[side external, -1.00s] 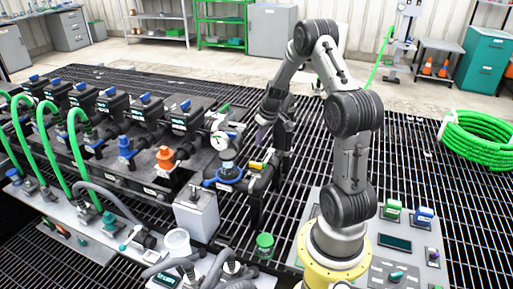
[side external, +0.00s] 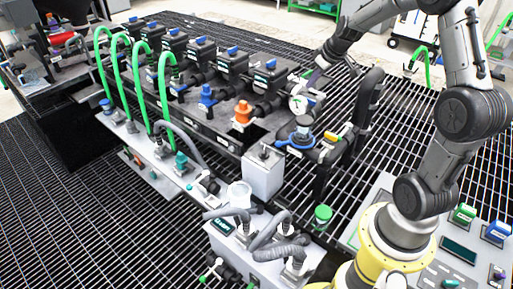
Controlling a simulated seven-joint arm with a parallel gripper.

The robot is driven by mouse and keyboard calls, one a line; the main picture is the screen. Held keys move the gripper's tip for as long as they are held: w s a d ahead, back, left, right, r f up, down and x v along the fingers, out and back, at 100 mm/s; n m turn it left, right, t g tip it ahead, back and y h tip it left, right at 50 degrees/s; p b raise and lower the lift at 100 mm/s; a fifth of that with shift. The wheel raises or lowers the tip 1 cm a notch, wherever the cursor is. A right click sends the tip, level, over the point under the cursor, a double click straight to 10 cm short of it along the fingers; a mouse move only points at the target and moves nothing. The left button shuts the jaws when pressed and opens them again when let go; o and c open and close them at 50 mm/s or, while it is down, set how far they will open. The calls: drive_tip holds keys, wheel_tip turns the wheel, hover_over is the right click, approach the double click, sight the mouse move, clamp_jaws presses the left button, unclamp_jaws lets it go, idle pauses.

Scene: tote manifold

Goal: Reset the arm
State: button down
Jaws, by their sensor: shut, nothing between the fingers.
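My gripper (side external: 318,74) is small in the side external view, near the top and right of centre. It hangs over the far right end of the manifold (side external: 215,122), just above and right of a round white gauge (side external: 298,104). The fingers look shut and hold nothing visible. Whether they touch anything is hard to tell at this size. My arm rises from the yellow base at the lower right, and its upper bend is cut off by the top edge.
Several black valve blocks with blue tops line the manifold. Green hoses (side external: 163,95) arch at its left. A grey control panel (side external: 465,235) lies right of my base. Open grating surrounds the manifold.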

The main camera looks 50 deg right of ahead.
drive_tip(key=a+r+n+t, duration=0.1)
drive_tip(key=a+r+n, duration=0.1)
drive_tip(key=a+r, duration=0.7)
drive_tip(key=s+a+r+n+t+y, duration=0.1)
drive_tip(key=s+a+r, duration=0.2)
drive_tip(key=s+a, duration=0.3)
drive_tip(key=s+a+r+n+y, duration=0.1)
drive_tip(key=s+a+r, duration=0.15)
drive_tip(key=a, duration=0.55)
drive_tip(key=s+a+f+m+g, duration=0.1)
drive_tip(key=s+f, duration=0.2)
drive_tip(key=s, duration=0.4)
drive_tip(key=s+a+f+m, duration=0.2)
drive_tip(key=s, duration=0.6)
drive_tip(key=shift+s+f+g, duration=0.15)
drive_tip(key=shift+f+g, duration=0.25)
